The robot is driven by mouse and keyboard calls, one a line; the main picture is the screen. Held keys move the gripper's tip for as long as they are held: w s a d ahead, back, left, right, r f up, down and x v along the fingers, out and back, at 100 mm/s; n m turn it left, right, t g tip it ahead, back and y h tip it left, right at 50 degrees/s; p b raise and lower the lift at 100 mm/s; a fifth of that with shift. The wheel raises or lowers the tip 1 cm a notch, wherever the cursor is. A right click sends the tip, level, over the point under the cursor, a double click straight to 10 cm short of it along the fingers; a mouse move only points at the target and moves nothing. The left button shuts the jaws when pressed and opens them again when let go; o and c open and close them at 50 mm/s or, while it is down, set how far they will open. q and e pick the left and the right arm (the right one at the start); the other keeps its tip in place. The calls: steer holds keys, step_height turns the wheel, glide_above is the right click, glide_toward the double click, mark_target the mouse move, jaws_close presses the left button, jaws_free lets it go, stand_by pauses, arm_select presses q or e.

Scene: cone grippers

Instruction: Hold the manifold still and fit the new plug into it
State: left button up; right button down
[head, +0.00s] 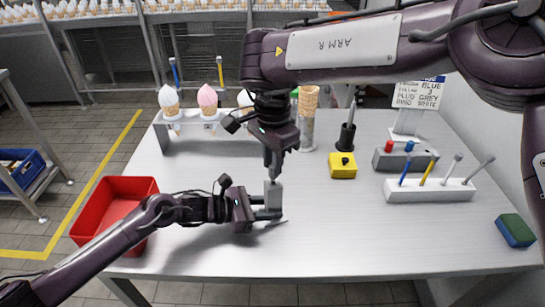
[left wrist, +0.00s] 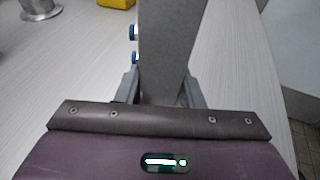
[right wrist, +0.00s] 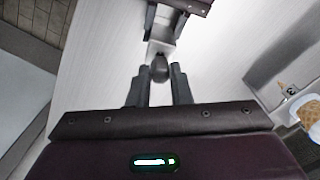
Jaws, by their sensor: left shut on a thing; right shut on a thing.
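The manifold (head: 273,195) is a grey block held upright above the table by my left gripper (head: 268,211), which is shut on it. In the left wrist view the manifold (left wrist: 168,50) fills the jaws, with two blue plugs (left wrist: 134,33) on its left side. My right gripper (head: 273,170) points down just above the manifold. In the right wrist view it is shut on a dark grey rounded plug (right wrist: 160,68). The manifold's pale end (right wrist: 161,48) lies just beyond that plug. I cannot tell whether the plug touches or enters the manifold.
A red bin (head: 148,187) stands at the left. Behind are a cone rack (head: 190,118), a cone stack (head: 308,97) and a yellow button box (head: 343,171). At the right are a grey block (head: 385,161), a tool rack (head: 430,193), a sign (head: 418,93) and a sponge (head: 515,230). The front middle is clear.

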steer(key=shift+f, duration=1)
steer(key=c, duration=1.2)
jaws_free()
steer(key=shift+c, duration=0.2)
step_height(320, 180, up, 12)
arm_select(q)
steer(key=o, duration=1.3)
steer(key=shift+o, duration=0.2)
